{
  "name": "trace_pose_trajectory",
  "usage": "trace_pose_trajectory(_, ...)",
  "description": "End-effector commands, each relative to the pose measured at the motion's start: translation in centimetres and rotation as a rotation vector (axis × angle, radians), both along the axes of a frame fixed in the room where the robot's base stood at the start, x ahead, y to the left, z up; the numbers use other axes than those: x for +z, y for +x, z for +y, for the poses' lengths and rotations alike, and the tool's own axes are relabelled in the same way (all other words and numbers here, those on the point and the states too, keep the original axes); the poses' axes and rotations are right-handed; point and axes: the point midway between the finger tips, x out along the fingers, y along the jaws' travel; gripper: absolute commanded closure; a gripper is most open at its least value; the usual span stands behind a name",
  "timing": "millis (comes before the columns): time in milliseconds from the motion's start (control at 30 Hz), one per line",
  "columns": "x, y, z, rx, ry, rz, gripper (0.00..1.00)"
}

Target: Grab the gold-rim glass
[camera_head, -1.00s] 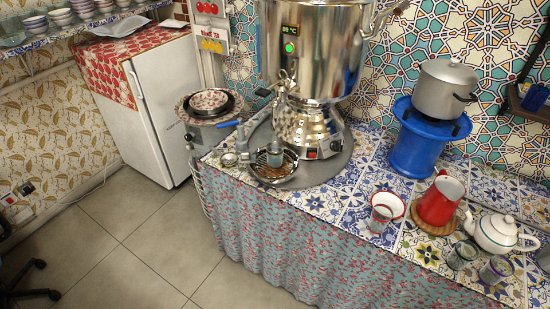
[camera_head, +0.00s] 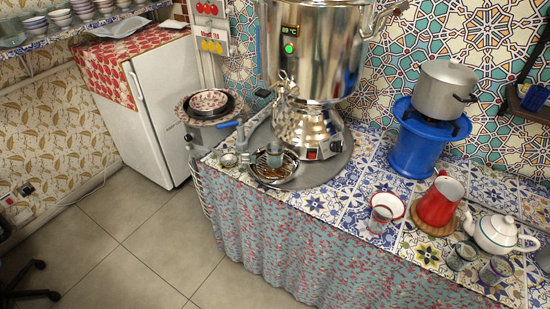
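Several small glasses stand on the patterned counter, and a gold rim cannot be made out for certain on any of them. At the lower right, one clear glass (camera_head: 463,256) stands in front of the white teapot (camera_head: 494,233). Another glass (camera_head: 496,270) stands to its right, near the counter's front edge. A further glass (camera_head: 380,219) is at the red-rimmed bowl (camera_head: 388,204); whether it is inside or in front I cannot tell. My gripper is not in view.
A large steel samovar (camera_head: 312,55) stands at the counter's middle. A red jug (camera_head: 439,203) sits on a wooden coaster left of the teapot. A grey pot (camera_head: 445,90) stands on a blue stand (camera_head: 415,145). Tiled counter between samovar and bowl is clear.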

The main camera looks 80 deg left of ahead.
Motion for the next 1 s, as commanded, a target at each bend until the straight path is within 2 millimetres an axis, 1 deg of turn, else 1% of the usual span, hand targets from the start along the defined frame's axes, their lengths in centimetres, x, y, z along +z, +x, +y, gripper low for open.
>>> trace_pose_trajectory(33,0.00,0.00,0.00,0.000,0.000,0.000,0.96)
trace_pose_trajectory(67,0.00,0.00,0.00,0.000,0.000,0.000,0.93)
trace_pose_trajectory(900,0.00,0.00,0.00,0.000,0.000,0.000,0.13)
trace_pose_trajectory(967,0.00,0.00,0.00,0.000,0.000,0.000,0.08)
trace_pose_trajectory(1000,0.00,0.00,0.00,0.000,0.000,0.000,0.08)
